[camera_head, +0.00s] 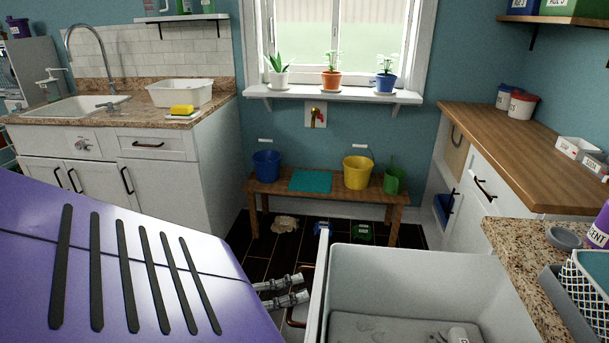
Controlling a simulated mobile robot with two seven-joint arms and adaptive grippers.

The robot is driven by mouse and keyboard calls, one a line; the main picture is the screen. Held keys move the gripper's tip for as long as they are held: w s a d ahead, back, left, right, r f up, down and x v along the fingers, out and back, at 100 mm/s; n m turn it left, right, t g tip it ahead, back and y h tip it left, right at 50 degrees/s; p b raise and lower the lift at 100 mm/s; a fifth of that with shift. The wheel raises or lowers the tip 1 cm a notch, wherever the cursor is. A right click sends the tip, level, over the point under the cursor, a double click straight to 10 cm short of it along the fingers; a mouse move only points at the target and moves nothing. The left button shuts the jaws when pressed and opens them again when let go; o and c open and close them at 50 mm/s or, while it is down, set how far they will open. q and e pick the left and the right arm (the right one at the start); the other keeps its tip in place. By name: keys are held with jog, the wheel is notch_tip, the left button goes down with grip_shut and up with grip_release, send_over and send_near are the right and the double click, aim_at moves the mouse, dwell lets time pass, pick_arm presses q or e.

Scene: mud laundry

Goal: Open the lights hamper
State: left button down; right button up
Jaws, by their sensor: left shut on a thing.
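A white pull-out hamper (318,270) stands open at the bottom right, its front panel seen nearly edge-on. Grey cloth-like contents (385,328) lie inside; its near end is cut off by the picture edge. A bronze bar handle (291,318) is on the outer face of the front panel. My left gripper (299,290) comes in from the left, its grey fingers shut on this handle. The panel hides part of the hold. I cannot read a label that names the hamper. My right gripper is not in view.
A wooden bench (325,197) with buckets stands beyond under the window. A sink counter (135,118) is at left. A granite top (525,262) with a laundry basket borders the hamper at right. Some dark floor (262,262) is clear left of the hamper front.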

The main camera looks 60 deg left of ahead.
pick_arm(q)
jog(key=shift+f, duration=0.15)
jog(key=c, duration=1.9)
grip_release()
jog(key=shift+o, duration=0.2)
jog(key=v, duration=1.2)
